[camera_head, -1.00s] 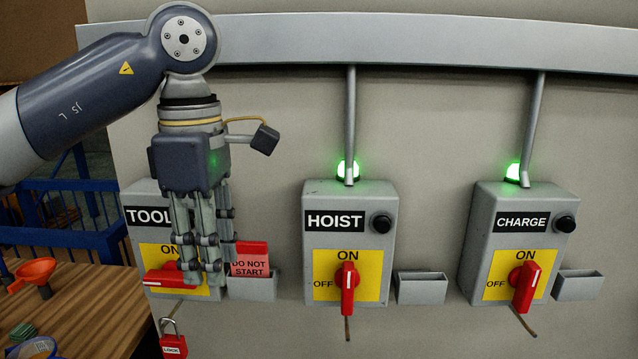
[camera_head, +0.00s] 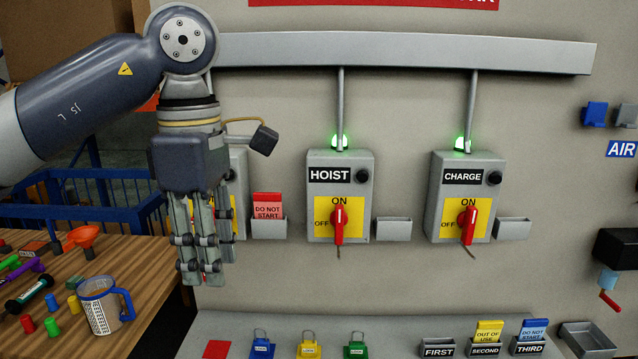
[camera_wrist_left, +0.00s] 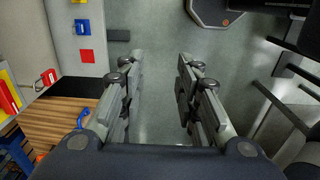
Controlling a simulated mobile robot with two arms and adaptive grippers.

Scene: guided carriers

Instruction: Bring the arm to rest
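My left arm (camera_head: 85,95) comes in from the left, and its gripper (camera_head: 203,275) hangs with the fingers pointing down in front of the panel's left part. In the left wrist view the two sides of the gripper (camera_wrist_left: 160,65) stand apart with nothing between them. In the head view the gripper hides most of the leftmost switch box. A red "DO NOT START" tag (camera_head: 268,206) sits in the holder beside that box, clear of the fingers. My right gripper is not in view.
The HOIST box (camera_head: 340,185) and CHARGE box (camera_head: 464,185) have green lamps lit and red handles upright at ON. A wooden table (camera_head: 150,270) at left holds a jug (camera_head: 103,305) and an orange funnel (camera_head: 84,238). A shelf (camera_head: 400,330) with tags and coloured locks runs below.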

